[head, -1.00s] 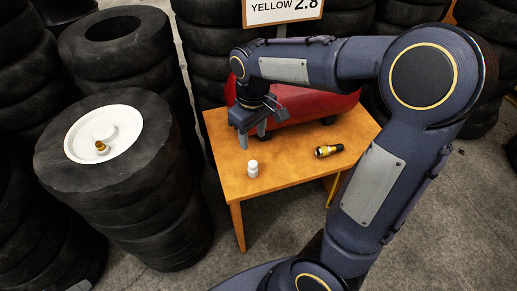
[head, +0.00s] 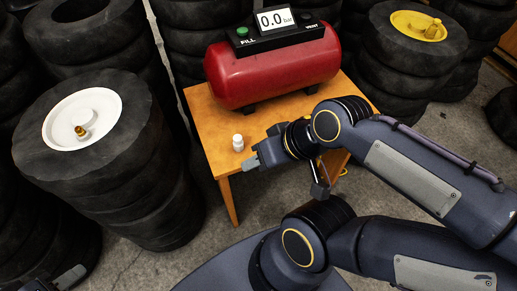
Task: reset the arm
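The bottle stands upright on the table.
A red compressor (head: 272,75) with a display reading 0.0 stands on the table. A tyre stack with a white hub (head: 82,110) is at left; one with a yellow hub (head: 418,26) is at back right. Grey floor (head: 205,255) shows in front.

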